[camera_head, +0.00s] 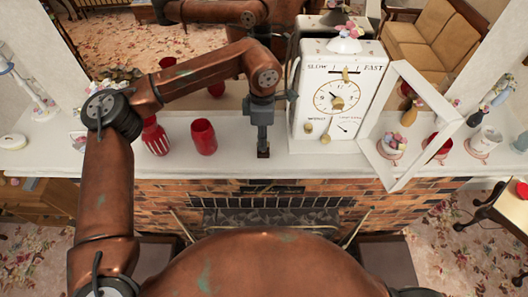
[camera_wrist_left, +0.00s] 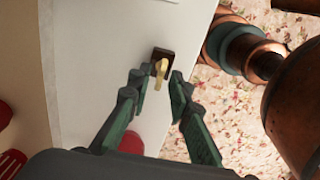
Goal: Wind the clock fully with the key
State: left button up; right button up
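The white clock (camera_head: 312,75) stands on the mantel in the head view, with a round dial, SLOW and FAST lettering and small gold knobs. My left gripper (camera_head: 263,142) points down over the mantel, just left of the clock. In the left wrist view a gold key (camera_wrist_left: 161,72) stands at a small dark brown block (camera_wrist_left: 163,54) on the white surface. The left gripper's fingers (camera_wrist_left: 157,84) are open, with the key between or just beyond their tips; no contact shows. In the head view the gripper hides the key. My right gripper is not in view.
Two red vessels (camera_head: 203,138) stand on the mantel (camera_head: 225,160) left of the gripper. A tilted white frame (camera_head: 399,67) stands right of the clock, with cups and vases beyond. The mantel's front edge drops to the brick fireplace (camera_head: 150,200).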

pick_arm(q)
grip_shut()
jog(key=shift+r+p, duration=0.5)
jog(key=shift+r, duration=1.1)
dwell(0.4)
jog(key=shift+r, duration=0.5)
jog(key=shift+f, duration=0.1)
